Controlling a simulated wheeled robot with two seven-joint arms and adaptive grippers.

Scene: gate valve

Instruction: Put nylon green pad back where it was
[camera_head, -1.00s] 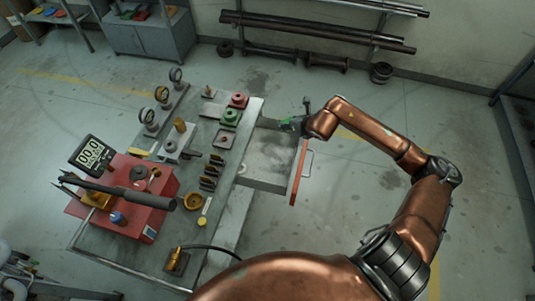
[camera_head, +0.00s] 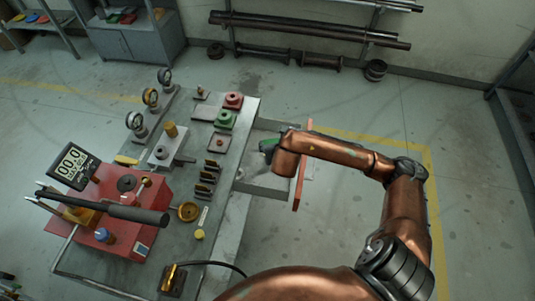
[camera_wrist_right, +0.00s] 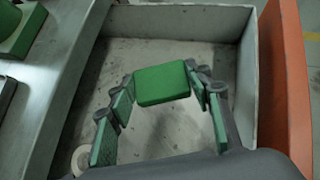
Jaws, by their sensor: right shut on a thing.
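The green pad (camera_wrist_right: 162,84) is a flat rounded block, held between the fingertips of my right gripper (camera_wrist_right: 160,90) in the right wrist view. The gripper is shut on it, with the pad over the open drawer (camera_wrist_right: 190,22). In the head view my right gripper (camera_head: 268,147) is over the drawer at the bench's right side, partly hidden by its own wrist. The drawer's orange front (camera_head: 302,165) stands at the right. The drawer floor that shows looks bare. My left gripper is not in view.
The bench top (camera_head: 225,165) holds red and green valve parts (camera_head: 226,119), gauges, dark upright pieces (camera_head: 207,178) and a red machine (camera_head: 120,215) with a long handle. The drawer walls stand close around the gripper. The floor right of the drawer is clear.

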